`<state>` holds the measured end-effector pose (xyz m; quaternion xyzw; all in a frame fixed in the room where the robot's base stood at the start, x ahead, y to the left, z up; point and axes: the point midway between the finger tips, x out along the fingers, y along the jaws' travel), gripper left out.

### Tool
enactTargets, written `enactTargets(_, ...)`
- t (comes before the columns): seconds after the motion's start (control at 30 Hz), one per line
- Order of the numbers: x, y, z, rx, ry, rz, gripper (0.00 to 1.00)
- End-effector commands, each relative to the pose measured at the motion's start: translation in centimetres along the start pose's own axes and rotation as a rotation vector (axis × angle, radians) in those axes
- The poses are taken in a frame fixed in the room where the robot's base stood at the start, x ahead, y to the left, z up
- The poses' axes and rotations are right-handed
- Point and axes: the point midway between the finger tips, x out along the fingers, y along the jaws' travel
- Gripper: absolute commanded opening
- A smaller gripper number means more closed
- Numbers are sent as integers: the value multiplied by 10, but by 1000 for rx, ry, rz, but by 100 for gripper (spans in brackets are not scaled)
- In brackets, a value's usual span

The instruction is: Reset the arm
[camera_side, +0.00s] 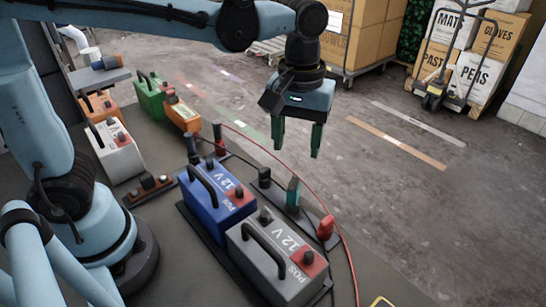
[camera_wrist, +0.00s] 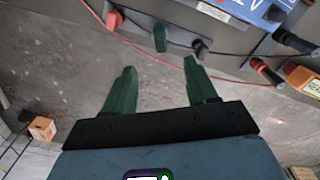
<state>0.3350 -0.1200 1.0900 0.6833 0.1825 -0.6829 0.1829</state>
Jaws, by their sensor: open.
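My gripper (camera_side: 297,138) has two green fingers. It hangs in the air, fingers pointing down, past the edge of the bench at its right side. It is open, with nothing between the fingers. In the wrist view my gripper (camera_wrist: 160,88) shows the same wide gap, with the floor and bench edge behind it. My arm reaches across the top of the side view. A blue 12 V battery (camera_side: 216,192) and a grey 12 V battery (camera_side: 278,262) stand on the bench below and to the left of my gripper.
A red cable (camera_side: 312,184) runs along the bench edge, near a green clamp (camera_side: 293,192) and a red clamp (camera_side: 325,227). White (camera_side: 115,150), orange (camera_side: 101,104) and green (camera_side: 150,95) batteries stand further back. Stacked boxes (camera_side: 357,35) and a loaded trolley (camera_side: 450,85) are beyond open floor.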

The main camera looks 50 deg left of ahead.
Motion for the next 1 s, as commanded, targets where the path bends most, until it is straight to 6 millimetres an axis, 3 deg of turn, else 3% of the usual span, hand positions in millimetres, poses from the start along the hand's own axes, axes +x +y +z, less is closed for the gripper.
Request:
enactTargets(0.2,0,-2,0,3,4,4,57)
enactTargets(0.33,-1,-14,-3,41,37,39,57)
enactTargets(0.8,11,-104,-18,388,447,187,57)
enactTargets(1.0,19,-123,-20,481,576,169,57)
